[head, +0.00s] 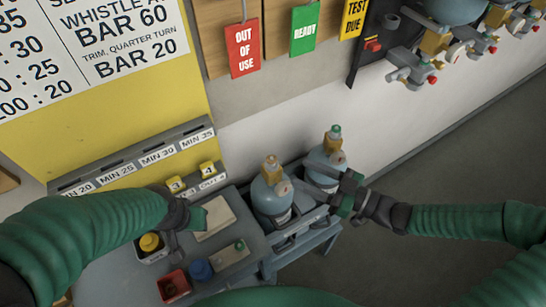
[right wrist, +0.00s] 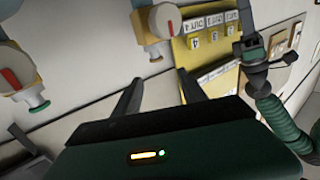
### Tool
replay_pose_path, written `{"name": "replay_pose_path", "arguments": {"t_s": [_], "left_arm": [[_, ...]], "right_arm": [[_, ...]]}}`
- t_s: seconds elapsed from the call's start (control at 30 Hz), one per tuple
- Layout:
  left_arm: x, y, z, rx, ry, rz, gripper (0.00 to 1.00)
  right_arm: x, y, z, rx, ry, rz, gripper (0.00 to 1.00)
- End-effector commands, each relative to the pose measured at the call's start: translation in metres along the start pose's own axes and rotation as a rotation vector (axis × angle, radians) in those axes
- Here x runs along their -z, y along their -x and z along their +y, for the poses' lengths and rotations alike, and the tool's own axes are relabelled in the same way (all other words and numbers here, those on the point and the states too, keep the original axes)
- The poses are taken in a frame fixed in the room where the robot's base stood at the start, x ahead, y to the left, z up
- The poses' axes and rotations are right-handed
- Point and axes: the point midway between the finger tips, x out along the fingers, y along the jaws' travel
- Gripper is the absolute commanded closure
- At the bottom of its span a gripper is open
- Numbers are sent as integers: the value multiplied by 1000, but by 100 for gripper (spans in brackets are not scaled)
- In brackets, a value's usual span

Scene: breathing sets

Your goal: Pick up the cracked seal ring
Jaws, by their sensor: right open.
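I cannot make out a cracked seal ring in either view. Two blue-grey cylinders stand side by side in a rack: the left cylinder (head: 270,202) has an orange-brown top, the right cylinder (head: 318,178) a green top. My right gripper (head: 343,190) is beside the right cylinder's upper part and hides some of it. In the right wrist view its fingers (right wrist: 158,92) are spread with nothing between them. My left gripper (head: 190,216) is over the bench at left; its jaws are not clear. It also shows in the right wrist view (right wrist: 256,50).
The grey bench (head: 115,275) holds a red tray (head: 173,286) with a dark item inside, a blue round item (head: 200,270), a yellow knob (head: 150,242) and a pale board (head: 214,218). Tags and valves hang on the wall. The floor at right is clear.

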Motion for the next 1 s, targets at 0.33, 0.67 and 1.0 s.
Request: {"name": "replay_pose_path", "arguments": {"t_s": [0.33, 0.67, 1.0], "left_arm": [[1, 4, 0, 0, 0, 0, 64], [3, 14, 0, 0, 0, 0, 64], [3, 14, 0, 0, 0, 0, 64]], "right_arm": [[-1, -76, 1, 0, -2, 0, 51], [-7, -125, 5, 1, -2, -2, 51], [-9, -133, 5, -2, 0, -3, 57]]}}
